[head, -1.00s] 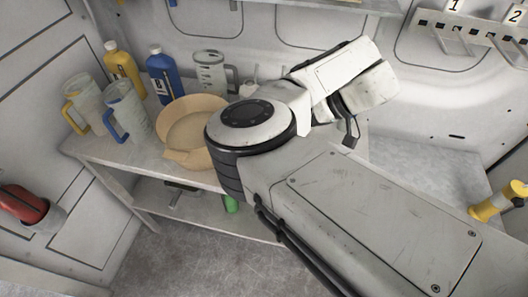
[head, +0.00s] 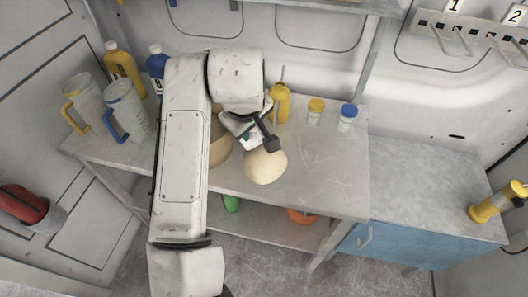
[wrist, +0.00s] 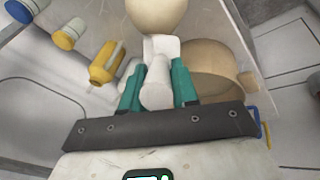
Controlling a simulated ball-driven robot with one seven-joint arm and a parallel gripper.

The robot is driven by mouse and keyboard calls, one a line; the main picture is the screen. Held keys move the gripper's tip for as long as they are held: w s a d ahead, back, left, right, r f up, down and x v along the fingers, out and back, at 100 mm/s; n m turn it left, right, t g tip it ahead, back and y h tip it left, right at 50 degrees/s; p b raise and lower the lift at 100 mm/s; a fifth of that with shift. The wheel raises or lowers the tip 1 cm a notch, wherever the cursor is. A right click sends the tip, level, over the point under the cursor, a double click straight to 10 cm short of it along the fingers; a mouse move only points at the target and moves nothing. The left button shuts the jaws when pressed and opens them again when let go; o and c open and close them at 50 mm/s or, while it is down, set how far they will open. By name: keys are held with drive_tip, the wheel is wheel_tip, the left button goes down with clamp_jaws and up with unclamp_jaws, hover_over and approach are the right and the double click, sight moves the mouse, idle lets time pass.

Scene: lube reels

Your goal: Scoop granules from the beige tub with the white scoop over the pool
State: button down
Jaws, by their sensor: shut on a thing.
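My gripper (wrist: 157,80) has teal fingers shut on the pale handle of the white scoop (wrist: 160,48). In the head view my gripper (head: 245,128) is held beside the beige tub, to its right. A rounded cream-coloured form (head: 265,167) shows at the scoop's far end, and also at the top edge of the wrist view (wrist: 157,12). I cannot tell whether it is heaped granules or the scoop's bowl. The beige tub (head: 221,150) is mostly hidden behind my arm; the wrist view shows its tan wall (wrist: 215,88). No pool can be made out.
Two clear jugs (head: 128,110) (head: 84,103), a yellow bottle (head: 122,70) and a blue bottle (head: 157,65) stand left. A yellow squeeze bottle (head: 281,103) and two small jars (head: 316,112) (head: 347,117) stand at the back. The bench's right part (head: 320,170) is clear.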

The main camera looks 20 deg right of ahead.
drive_tip(key=a+f+n+h+b, duration=0.2)
drive_tip(key=a+f+h+b, duration=0.4)
drive_tip(key=a+h, duration=0.3)
drive_tip(key=h, duration=0.2)
drive_tip(key=shift+t+h, duration=0.3)
drive_tip(key=shift+t, duration=0.1)
drive_tip(key=shift+w, duration=0.1)
wheel_tip(320, 180, up, 4)
drive_tip(key=p, duration=0.3)
